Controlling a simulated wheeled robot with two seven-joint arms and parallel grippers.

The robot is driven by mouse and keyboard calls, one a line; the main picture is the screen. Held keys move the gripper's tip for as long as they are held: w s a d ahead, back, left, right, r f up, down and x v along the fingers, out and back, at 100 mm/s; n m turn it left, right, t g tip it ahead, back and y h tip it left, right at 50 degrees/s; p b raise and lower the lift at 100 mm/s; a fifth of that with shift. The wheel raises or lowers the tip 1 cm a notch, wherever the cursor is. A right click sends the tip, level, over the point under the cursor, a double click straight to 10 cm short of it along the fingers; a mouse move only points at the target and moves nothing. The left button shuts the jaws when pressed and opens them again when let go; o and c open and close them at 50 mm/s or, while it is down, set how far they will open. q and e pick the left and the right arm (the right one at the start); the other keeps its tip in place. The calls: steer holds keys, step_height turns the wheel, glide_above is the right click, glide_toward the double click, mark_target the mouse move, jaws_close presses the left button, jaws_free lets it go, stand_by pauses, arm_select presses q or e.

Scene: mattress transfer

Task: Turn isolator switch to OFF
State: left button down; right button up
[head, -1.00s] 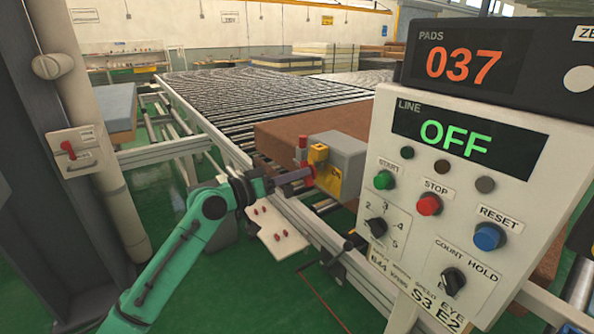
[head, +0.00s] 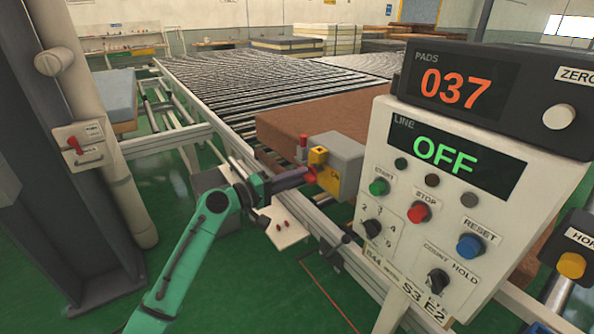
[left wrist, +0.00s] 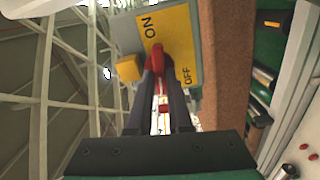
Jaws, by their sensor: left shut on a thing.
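The isolator switch is a grey box (head: 347,158) with a yellow plate (left wrist: 180,40) marked ON and OFF and a red handle (left wrist: 157,58). It is mounted beside the conveyor, near the middle of the head view. My left gripper (head: 306,178) reaches it from the left and is shut on the red handle. In the left wrist view the two dark fingers (left wrist: 159,85) flank the handle, whose red end shows between and above their tips. The ON mark is above the handle and the OFF mark to its right. Its exact setting is hard to tell. My right gripper is not in view.
A control panel (head: 400,260) with buttons and knobs stands close at the right; its LINE display (head: 445,155) reads OFF. A brown mattress block (head: 290,125) lies behind the switch on the roller conveyor (head: 240,85). A grey column (head: 75,200) stands at the left.

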arm_select(q)
steer(key=shift+n+p, duration=0.45)
steer(key=shift+n, duration=0.45)
steer(key=c, duration=0.8)
jaws_free()
steer(key=shift+c, duration=0.2)
steer(key=shift+a, duration=0.1)
steer(key=b+v, duration=0.5)
steer(key=v, duration=0.9)
steer(key=shift+a, duration=0.2)
steer(key=shift+s, duration=0.1)
